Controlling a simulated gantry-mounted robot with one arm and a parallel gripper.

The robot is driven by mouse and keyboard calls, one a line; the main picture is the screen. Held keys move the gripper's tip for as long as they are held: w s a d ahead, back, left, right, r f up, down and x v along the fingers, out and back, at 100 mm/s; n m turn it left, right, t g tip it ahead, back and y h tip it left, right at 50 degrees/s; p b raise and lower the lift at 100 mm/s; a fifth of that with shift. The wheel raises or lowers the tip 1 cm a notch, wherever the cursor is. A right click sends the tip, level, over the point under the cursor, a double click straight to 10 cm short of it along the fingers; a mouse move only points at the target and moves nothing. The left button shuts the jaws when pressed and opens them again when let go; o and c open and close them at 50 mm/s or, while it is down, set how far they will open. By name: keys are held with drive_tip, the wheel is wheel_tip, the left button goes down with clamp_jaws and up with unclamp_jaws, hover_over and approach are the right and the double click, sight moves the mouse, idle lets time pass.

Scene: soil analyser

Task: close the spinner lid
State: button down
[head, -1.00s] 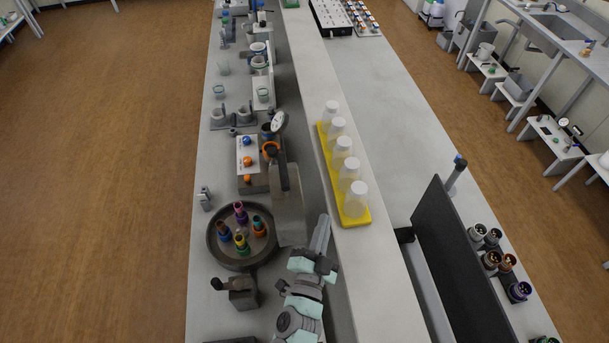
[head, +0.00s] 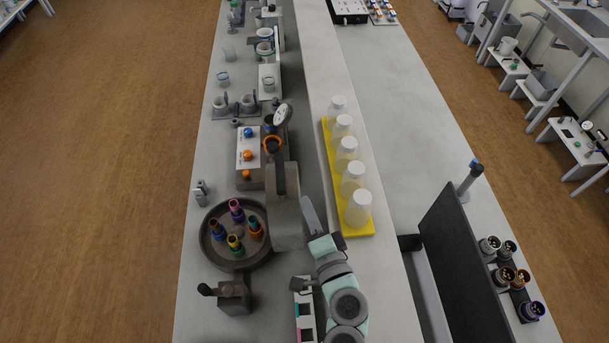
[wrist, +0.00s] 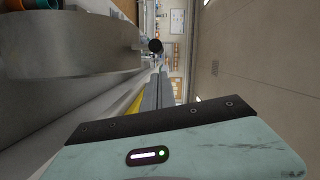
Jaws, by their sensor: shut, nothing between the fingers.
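The spinner is a round dark bowl (head: 207,252) on the bench, open at the top, with several coloured tubes (head: 237,243) inside. A grey panel (head: 286,222), which looks like its raised lid, stands against the bowl's right side. My gripper (head: 307,204) is shut and empty, just right of the panel, between it and the yellow rack. Whether it touches the panel cannot be told. In the wrist view the shut fingers (wrist: 160,90) point away from the camera, and a large grey rounded surface (wrist: 70,45) fills the upper left. The lid's hinge is not clear.
A yellow rack (head: 362,230) with several clear bottles (head: 359,208) stands on the raised ledge to the right. A small grey device (head: 233,296) sits in front of the bowl. A box with orange and blue knobs (head: 247,160) stands behind it. Bench left of the bowl is narrow.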

drive_tip(key=p, duration=0.3)
hover_over(286, 202)
drive_tip(key=w+d, duration=0.3)
drive_tip(key=shift+s+a+f, duration=0.1)
drive_tip(key=shift+s+a, duration=0.05)
drive_tip(key=shift+a, duration=0.1)
drive_tip(key=shift+w+a+f, duration=0.15)
drive_tip(key=shift+w, duration=0.45)
